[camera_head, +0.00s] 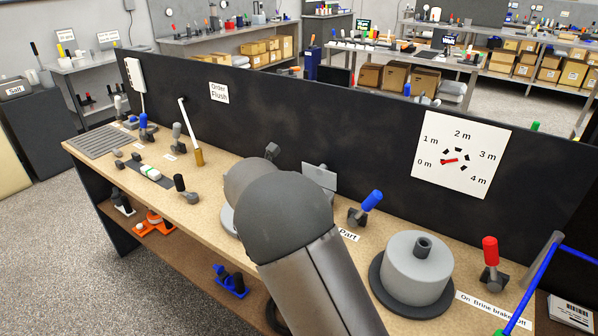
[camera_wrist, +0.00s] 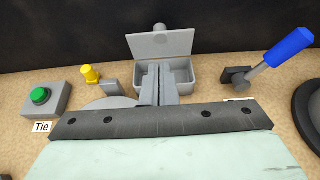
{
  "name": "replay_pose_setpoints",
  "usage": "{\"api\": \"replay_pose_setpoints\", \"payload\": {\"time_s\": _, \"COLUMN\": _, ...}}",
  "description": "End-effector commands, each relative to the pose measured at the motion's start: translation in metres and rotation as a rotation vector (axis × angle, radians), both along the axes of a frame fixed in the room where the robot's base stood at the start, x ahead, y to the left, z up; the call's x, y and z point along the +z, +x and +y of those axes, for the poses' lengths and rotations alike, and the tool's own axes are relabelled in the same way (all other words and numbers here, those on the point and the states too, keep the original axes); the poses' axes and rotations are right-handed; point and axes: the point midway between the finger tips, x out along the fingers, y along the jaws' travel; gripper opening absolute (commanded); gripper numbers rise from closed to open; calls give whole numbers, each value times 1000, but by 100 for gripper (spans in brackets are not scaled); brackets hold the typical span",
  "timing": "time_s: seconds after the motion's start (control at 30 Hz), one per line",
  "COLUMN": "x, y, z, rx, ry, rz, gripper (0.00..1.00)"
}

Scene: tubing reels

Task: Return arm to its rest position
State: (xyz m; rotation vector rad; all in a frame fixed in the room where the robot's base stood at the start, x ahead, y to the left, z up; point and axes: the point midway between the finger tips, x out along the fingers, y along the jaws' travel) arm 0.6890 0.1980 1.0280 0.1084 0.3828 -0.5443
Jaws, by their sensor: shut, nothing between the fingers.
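In the wrist view my gripper (camera_wrist: 158,70) shows as two grey fingers side by side, shut and empty. They appear in front of a small grey bin with a raised lid (camera_wrist: 160,44); I cannot tell the gap between them. In the head view my dark grey arm covers the middle of the bench (camera_head: 230,160) and hides the gripper. A blue-handled lever (camera_head: 368,203) is right of the arm; it also shows in the wrist view (camera_wrist: 288,48).
A grey reel (camera_head: 416,267) on a dark disc and a red-handled lever (camera_head: 490,255) stand at the right. A black panel (camera_head: 330,120) with a 0–4 m dial (camera_head: 462,155) runs behind. A green button (camera_wrist: 40,96) labelled Tie and a yellow peg (camera_wrist: 91,73) are left of the fingers.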

Motion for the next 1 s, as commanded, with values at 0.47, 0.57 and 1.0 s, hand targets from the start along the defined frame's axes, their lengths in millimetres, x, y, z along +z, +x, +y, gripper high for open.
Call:
{"api": "replay_pose_setpoints", "payload": {"time_s": 0.47, "x": 5, "y": -198, "z": -194, "rx": -1015, "ry": 925, "rz": -94, "gripper": 0}}
{"api": "replay_pose_setpoints", "payload": {"time_s": 0.57, "x": 0, "y": -273, "z": -211, "rx": -1345, "ry": 1144, "rz": -166, "gripper": 0}}
{"api": "replay_pose_setpoints", "payload": {"time_s": 1.0, "x": -24, "y": -431, "z": -193, "rx": -2164, "ry": 1520, "rz": -408, "gripper": 0}}
